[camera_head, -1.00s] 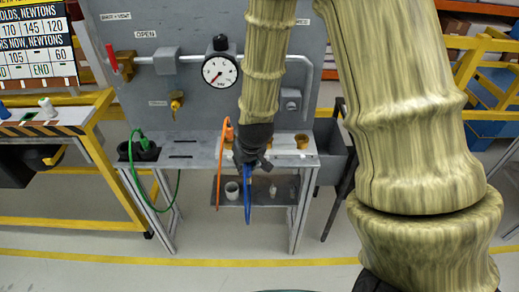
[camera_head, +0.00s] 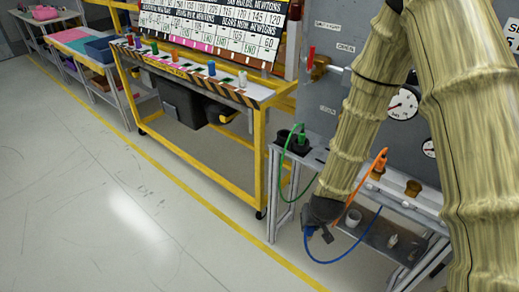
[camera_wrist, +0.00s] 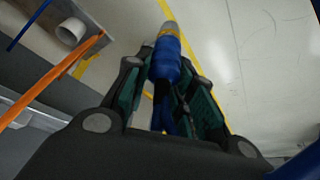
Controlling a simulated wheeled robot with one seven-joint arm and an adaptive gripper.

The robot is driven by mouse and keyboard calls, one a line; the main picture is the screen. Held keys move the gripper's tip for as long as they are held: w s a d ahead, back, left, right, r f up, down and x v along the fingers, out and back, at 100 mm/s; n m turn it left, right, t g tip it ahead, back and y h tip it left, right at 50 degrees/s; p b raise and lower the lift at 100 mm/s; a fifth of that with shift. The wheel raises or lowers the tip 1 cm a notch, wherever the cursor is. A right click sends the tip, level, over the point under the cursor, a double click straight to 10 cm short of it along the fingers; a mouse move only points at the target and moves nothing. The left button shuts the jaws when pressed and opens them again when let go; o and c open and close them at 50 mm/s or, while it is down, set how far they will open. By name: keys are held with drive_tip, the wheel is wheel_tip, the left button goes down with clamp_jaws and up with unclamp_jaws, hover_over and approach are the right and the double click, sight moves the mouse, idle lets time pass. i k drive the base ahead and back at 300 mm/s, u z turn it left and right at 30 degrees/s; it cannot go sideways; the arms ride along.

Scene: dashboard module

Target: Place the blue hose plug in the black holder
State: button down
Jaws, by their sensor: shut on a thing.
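My gripper (camera_head: 319,232) hangs low in front of the grey bench, left of its lower shelf. In the wrist view it is shut on the blue hose plug (camera_wrist: 165,62), which lies between the green-lined fingers with its grey, yellow-banded tip pointing outward. The blue hose (camera_head: 345,257) sags from the gripper and curves up to the right towards the bench. The black holder (camera_head: 283,141) sits at the left end of the bench top, above and left of my gripper. A green plug (camera_head: 301,135) stands in or at it; the holder's openings are hard to make out.
An orange hose (camera_head: 380,162) stands on the bench right of my arm and crosses the wrist view (camera_wrist: 40,85). A green hose (camera_head: 284,170) hangs at the bench's left end. A white cup (camera_head: 353,217) stands on the lower shelf. A yellow-framed table (camera_head: 262,150) is left; open floor lies in front.

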sight(284, 141)
drive_tip(key=u, duration=0.3)
drive_tip(key=k, duration=0.35)
drive_tip(key=u, duration=0.7)
drive_tip(key=i, duration=1.3)
drive_tip(key=z, duration=0.75)
